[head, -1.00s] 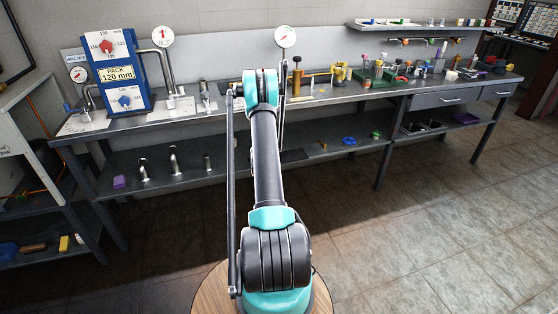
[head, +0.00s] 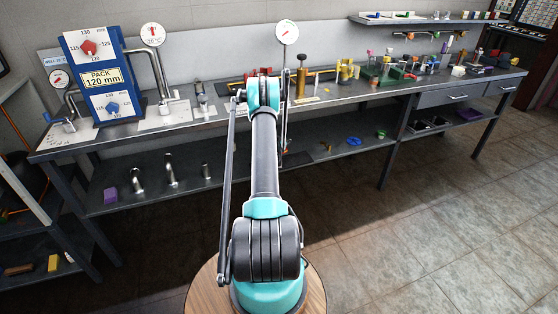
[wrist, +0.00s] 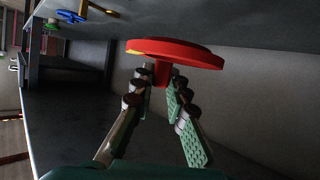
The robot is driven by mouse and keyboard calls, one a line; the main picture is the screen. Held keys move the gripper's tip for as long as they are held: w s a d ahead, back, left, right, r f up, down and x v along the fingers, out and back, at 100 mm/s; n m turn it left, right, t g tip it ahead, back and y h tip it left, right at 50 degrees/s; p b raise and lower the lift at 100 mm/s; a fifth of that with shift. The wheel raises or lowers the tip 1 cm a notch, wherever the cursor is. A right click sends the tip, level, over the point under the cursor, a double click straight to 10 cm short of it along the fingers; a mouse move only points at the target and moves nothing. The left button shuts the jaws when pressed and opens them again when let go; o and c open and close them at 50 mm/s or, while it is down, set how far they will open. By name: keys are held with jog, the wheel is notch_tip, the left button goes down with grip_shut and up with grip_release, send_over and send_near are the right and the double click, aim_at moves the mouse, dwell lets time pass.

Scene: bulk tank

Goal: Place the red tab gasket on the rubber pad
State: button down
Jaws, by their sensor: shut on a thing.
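In the wrist view, my gripper (wrist: 160,100) is shut on a red tab gasket (wrist: 176,54), a flat round disc with a short red tab. The tab sits between the fingertips, and the disc spreads beyond them, clear of any surface I can make out. In the head view, my arm hides the gripper. A small orange-red patch (head: 284,151) shows beside the arm at lower-shelf height; I cannot tell whether it is the gasket. I cannot pick out the rubber pad in either view.
On the benchtop stand a blue panel (head: 100,77) and a brass cylinder (head: 301,78). Open floor (head: 440,240) lies right.

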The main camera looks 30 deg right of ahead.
aim_at(285, 160)
notch_tip(285, 160, down, 10)
jog(key=shift+w+r, duration=0.15)
jog(key=c, duration=1.5)
grip_release()
jog(key=shift+a+r, duration=0.1)
jog(key=shift+a, duration=0.05)
